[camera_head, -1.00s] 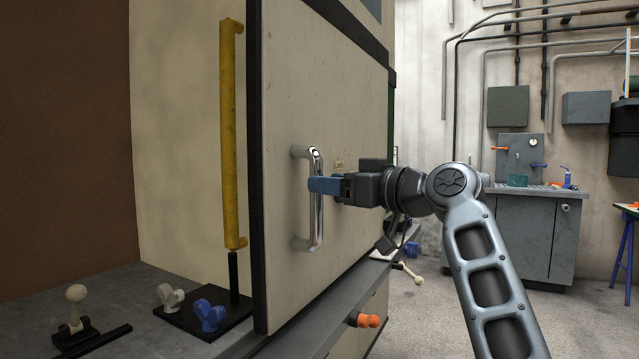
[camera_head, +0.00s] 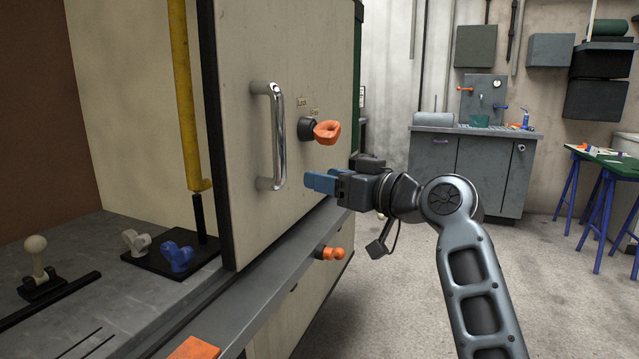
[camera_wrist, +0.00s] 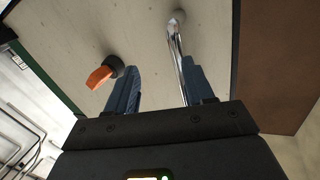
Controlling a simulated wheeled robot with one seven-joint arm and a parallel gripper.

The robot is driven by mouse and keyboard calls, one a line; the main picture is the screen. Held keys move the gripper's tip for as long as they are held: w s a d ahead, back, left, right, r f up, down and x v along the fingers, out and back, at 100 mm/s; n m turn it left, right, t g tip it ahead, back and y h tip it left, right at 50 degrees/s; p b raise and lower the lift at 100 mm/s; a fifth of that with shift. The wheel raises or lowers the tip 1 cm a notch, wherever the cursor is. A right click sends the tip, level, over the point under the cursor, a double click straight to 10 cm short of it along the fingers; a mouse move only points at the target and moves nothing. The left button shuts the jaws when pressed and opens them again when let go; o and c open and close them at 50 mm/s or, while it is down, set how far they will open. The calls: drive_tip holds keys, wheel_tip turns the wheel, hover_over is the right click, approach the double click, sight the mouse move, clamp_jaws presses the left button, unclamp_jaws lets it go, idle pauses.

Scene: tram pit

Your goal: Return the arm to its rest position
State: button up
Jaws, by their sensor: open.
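My gripper (camera_head: 322,182) is open and empty, with blue fingers, in front of the cream door panel. In the head view it sits right of and below the chrome handle (camera_head: 277,135), apart from it. In the wrist view the two blue fingers (camera_wrist: 155,88) stand apart, with the chrome handle (camera_wrist: 176,45) just beyond the right finger and the orange knob (camera_wrist: 101,76) beside the left one. My arm is bent at the elbow and reaches in from the lower right.
The cream door (camera_head: 300,60) carries an orange knob (camera_head: 327,132). A grey ledge (camera_head: 255,300) with another orange knob (camera_head: 332,253) runs below. A yellow bar (camera_head: 186,100) and a blue knob (camera_head: 177,257) are at left. Open floor lies right, before a grey cabinet (camera_head: 485,170).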

drive_tip(key=s+d+f+m+t+h+p, duration=0.1)
drive_tip(key=s+d+f+m+h, duration=0.2)
drive_tip(key=s+d+f, duration=0.55)
drive_tip(key=s+d+f+m+t+h+p, duration=0.1)
drive_tip(key=s+f+m+t+h+p, duration=0.15)
drive_tip(key=s+f, duration=0.75)
drive_tip(key=s+d+f+m+h+p, duration=0.1)
drive_tip(key=s+d+f+m+h, duration=0.35)
drive_tip(key=s+f, duration=0.6)
drive_tip(key=s+d+r+h+p, duration=0.1)
drive_tip(key=s+r, duration=0.3)
drive_tip(key=s, duration=0.5)
drive_tip(key=s+d+r+n+h+p, duration=0.1)
drive_tip(key=s+d+r, duration=0.2)
drive_tip(key=s, duration=0.6)
drive_tip(key=s+d+r+h+p, duration=0.1)
drive_tip(key=s+d+r+p, duration=0.1)
drive_tip(key=s+r, duration=0.5)
drive_tip(key=s, duration=0.3)
drive_tip(key=shift+n, duration=0.3)
drive_tip(key=shift+f+g, duration=0.1)
drive_tip(key=shift+g, duration=0.15)
